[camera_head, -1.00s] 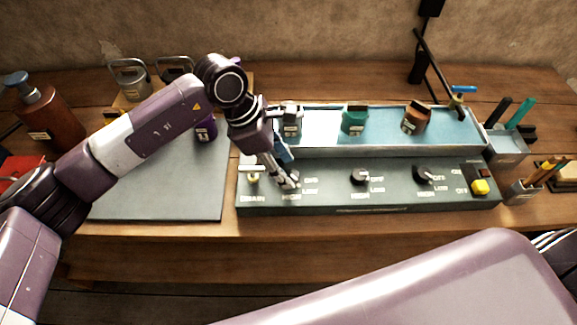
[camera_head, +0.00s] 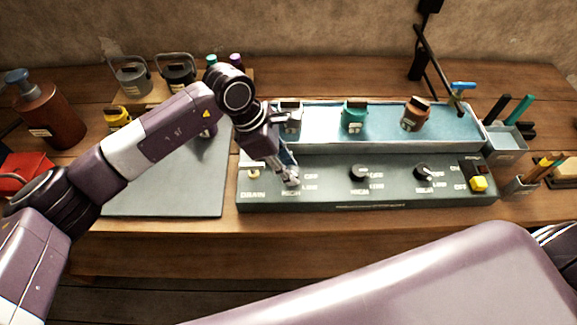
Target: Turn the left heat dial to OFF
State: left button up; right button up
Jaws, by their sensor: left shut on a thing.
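The dark control panel (camera_head: 330,198) runs along the front of a long bath, with three heat dials marked OFF, LOW and HIGH. My left gripper (camera_head: 290,179) reaches down to the left heat dial and is shut on it. The fingers hide most of that dial, so I cannot read its pointer. The middle dial (camera_head: 359,173) and the right dial (camera_head: 423,173) stand free. My right gripper is not in view.
The blue bath (camera_head: 385,130) behind the panel holds a teal pot (camera_head: 354,116) and a brown pot (camera_head: 415,114). A grey mat (camera_head: 165,190) lies left.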

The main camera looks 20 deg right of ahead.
pick_arm(q)
jog(key=shift+f+n+b, duration=0.15)
jog(key=shift+n+b, duration=0.55)
jog(key=shift+b, duration=0.2)
jog(key=n+t+b, duration=0.1)
jog(key=n+b, duration=0.2)
jog(key=b, duration=0.1)
jog(key=n+t+b, duration=0.2)
jog(key=n+b, duration=0.1)
jog(key=shift+s+b, duration=0.2)
jog(key=shift+b, duration=0.15)
jog(key=shift+r+n+b, duration=0.2)
jog(key=shift+n+b, duration=0.6)
jog(key=shift+b, duration=0.15)
jog(key=shift+t, duration=0.3)
jog(key=o, duration=1.2)
jog(key=shift+c, duration=0.2)
jog(key=shift+r, duration=0.1)
